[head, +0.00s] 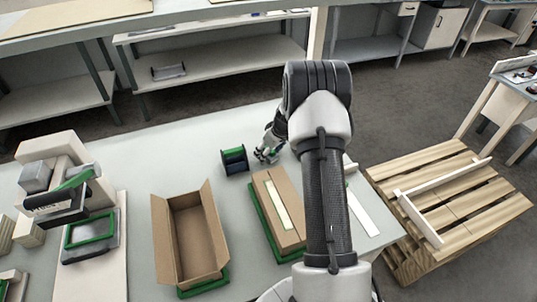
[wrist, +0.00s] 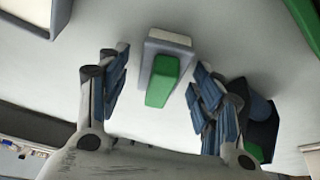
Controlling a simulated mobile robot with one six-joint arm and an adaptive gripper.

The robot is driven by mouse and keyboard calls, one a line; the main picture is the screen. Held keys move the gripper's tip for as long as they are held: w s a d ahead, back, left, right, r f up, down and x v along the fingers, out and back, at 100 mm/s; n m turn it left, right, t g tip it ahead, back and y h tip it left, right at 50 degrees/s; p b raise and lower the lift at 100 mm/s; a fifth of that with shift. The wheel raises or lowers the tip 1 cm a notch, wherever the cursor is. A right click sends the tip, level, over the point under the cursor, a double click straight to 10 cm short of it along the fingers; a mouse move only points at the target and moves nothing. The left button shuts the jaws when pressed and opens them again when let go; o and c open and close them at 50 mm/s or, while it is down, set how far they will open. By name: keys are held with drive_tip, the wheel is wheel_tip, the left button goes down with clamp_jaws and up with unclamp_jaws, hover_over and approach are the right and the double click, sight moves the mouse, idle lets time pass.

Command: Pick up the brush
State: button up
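The brush (wrist: 165,72) lies on the pale table in the wrist view, with a green handle part, a grey block and a pale top face. My gripper (wrist: 158,85) is open, with one finger on each side of the brush and a visible gap to each. In the head view my gripper (head: 267,154) is low over the table, right of a dark holder with green on it (head: 235,159). The brush is mostly hidden there by my gripper and arm.
The dark holder also shows close beside my right finger in the wrist view (wrist: 262,117). An open carton (head: 188,238) and a closed carton (head: 283,213) on green bases stand nearer. A machine (head: 60,195) is at left; a wooden pallet (head: 450,205) is at right.

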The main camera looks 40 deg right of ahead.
drive_tip(key=c, duration=1.2)
drive_tip(key=shift+r, duration=0.1)
wheel_tip(320, 180, up, 20)
drive_tip(key=p, duration=0.4)
drive_tip(key=o, duration=0.7)
drive_tip(key=c, duration=0.5)
